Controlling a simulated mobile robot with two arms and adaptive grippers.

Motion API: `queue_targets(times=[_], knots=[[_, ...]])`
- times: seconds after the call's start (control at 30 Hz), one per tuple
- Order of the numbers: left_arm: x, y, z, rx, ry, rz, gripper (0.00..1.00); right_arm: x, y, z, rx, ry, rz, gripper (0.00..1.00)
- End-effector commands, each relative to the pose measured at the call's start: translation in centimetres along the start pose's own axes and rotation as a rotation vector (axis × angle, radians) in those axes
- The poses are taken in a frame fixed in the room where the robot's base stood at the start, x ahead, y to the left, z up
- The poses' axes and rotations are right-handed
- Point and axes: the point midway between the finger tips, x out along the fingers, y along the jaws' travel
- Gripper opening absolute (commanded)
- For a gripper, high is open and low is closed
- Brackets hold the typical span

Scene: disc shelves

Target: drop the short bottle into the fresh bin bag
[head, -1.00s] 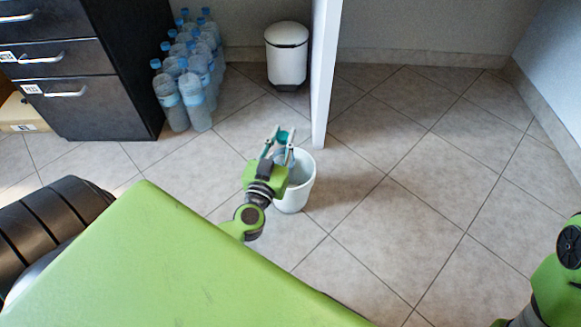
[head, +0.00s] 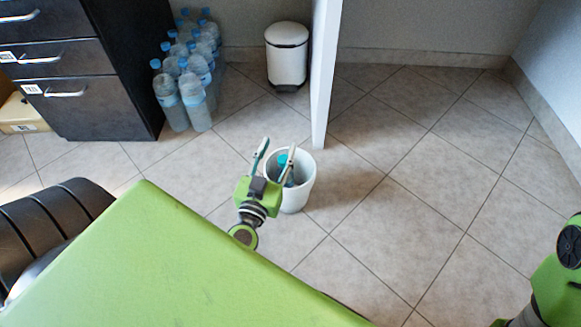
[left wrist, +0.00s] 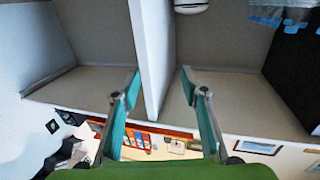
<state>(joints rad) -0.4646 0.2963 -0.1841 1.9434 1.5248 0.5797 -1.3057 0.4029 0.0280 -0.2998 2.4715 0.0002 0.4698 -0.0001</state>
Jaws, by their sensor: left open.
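I cannot make out a bag in the bin. My left gripper (head: 277,152) is open, at the near left side of the bin's mouth, with one finger in front of the opening. In the left wrist view the left gripper (left wrist: 160,82) has its fingers wide apart with nothing between them. My right gripper is out of view; only part of that arm shows at lower right.
A white pedal bin (head: 287,52) stands by the back wall. Several large water bottles (head: 193,85) stand beside a dark drawer cabinet (head: 90,90). A white panel edge (head: 324,80) rises behind the open bin. The tiled floor to the right is clear.

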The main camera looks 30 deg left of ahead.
Motion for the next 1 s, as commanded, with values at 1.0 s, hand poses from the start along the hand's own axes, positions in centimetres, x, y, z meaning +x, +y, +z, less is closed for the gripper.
queue_targets(times=[1.0], knots=[[-7.0,0.2,-1.0,-0.008,0.018,0.001,0.4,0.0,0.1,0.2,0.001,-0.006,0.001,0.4]])
